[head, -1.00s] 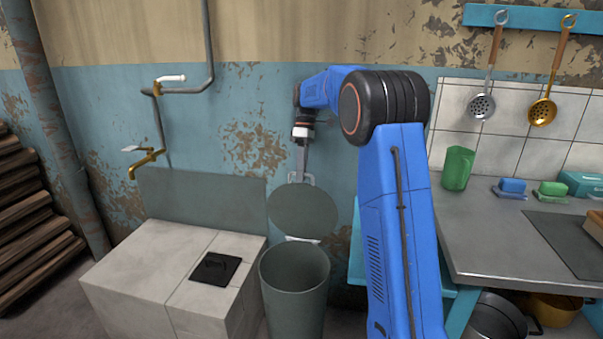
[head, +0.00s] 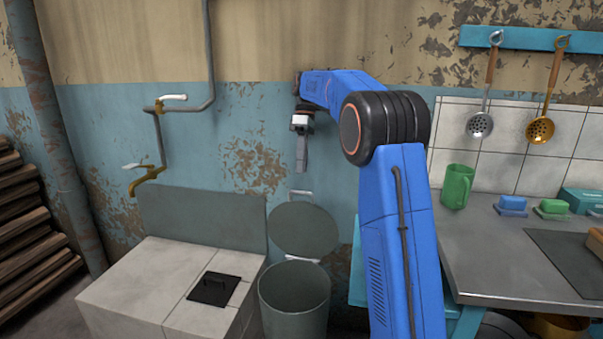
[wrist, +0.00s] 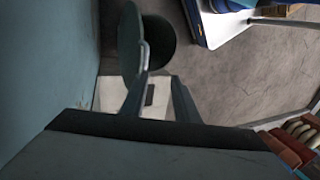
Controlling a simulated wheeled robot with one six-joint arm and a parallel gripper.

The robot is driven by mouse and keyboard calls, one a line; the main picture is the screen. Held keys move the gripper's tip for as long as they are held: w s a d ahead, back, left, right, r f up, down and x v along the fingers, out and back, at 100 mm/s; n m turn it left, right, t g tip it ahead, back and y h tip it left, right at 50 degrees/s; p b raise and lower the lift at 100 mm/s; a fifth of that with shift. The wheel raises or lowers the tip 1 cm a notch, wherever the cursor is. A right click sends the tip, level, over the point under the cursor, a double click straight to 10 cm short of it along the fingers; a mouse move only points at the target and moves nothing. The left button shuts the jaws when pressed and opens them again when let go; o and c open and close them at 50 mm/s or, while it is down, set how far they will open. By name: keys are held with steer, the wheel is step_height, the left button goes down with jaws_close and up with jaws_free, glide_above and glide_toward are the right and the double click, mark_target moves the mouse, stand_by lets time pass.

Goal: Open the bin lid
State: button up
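The grey-green bin (head: 294,310) stands on the floor between the tiled block and the counter. Its round lid (head: 303,230) is tipped up, standing raised behind the open mouth near the wall. A pale handle (head: 301,194) shows at the lid's top edge. My gripper (head: 302,170) hangs just above this handle, apart from it and empty.
A tiled block (head: 150,290) with a black hatch (head: 213,289) is left of the bin, below a brass tap (head: 146,178). A metal counter (head: 490,255) with a green mug (head: 457,186) is at the right. The wall is close behind the lid.

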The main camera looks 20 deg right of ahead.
steer(key=shift+r, duration=0.1)
jaws_close()
steer(key=m+t+h, duration=0.1)
steer(key=t+h, duration=0.1)
steer(key=t, duration=0.8)
glide_toward(300, 193)
steer(key=s+a+r, duration=0.2)
steer(key=s+a, duration=0.1)
steer(key=s, duration=0.3)
steer(key=x, duration=0.3)
steer(key=w+d+x, duration=0.1)
steer(key=x, duration=0.3)
steer(key=r+x, duration=0.1)
steer(key=x, duration=0.2)
steer(key=shift+w+d+f, duration=0.15)
steer(key=shift+w+f, duration=0.15)
steer(key=shift+w, duration=0.05)
steer(key=shift+w+d, duration=0.5)
steer(key=shift+w, duration=0.25)
